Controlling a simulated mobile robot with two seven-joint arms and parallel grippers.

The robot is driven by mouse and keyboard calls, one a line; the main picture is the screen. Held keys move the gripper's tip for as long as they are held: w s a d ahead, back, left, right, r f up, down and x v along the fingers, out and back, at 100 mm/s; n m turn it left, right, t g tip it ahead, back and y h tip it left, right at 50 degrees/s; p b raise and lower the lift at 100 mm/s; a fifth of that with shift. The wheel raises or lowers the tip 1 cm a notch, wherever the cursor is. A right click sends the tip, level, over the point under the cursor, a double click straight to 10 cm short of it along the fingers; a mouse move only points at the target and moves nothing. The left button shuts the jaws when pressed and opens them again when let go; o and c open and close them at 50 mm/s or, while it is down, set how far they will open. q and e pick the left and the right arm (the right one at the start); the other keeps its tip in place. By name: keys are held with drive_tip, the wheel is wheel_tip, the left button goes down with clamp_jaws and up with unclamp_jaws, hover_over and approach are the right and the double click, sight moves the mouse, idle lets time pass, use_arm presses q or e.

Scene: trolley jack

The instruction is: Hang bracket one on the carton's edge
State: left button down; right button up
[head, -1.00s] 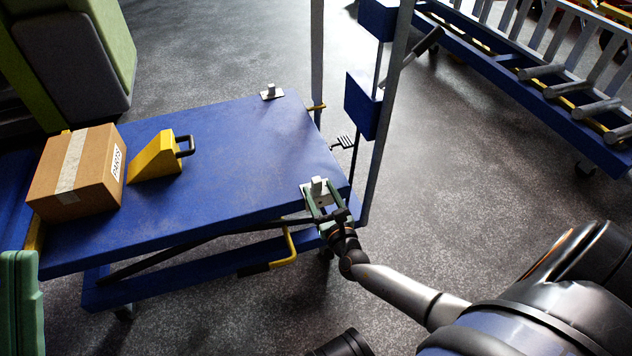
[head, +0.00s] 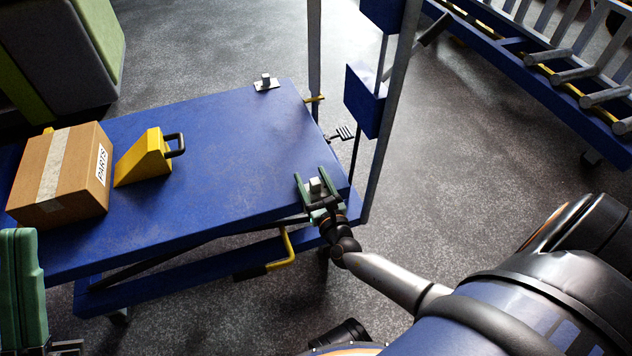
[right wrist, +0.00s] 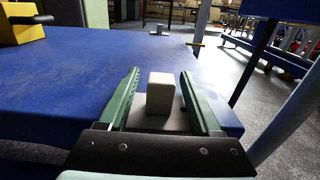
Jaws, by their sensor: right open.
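The carton (head: 62,180) is a brown box with a tape strip and a PARTS label, standing at the left of the blue table. Two small pale brackets, each a block on a flat plate, are on the table; I cannot tell which is bracket one. One bracket (head: 315,185) is at the near right corner, the other (head: 266,82) at the far corner. My right gripper (head: 309,174) is open, its green fingers on either side of the near bracket's block (right wrist: 160,95), with gaps showing. My left gripper (head: 22,285) is partly in view at the lower left; its opening is unclear.
A yellow wedge (head: 142,160) with a dark handle stands beside the carton on the blue table (head: 220,140). A grey post (head: 390,115) with blue boxes rises beyond the table's right end. The table's middle is clear.

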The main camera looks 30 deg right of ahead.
drive_tip(key=shift+s, duration=0.1)
drive_tip(key=shift+c, duration=0.2)
clamp_jaws()
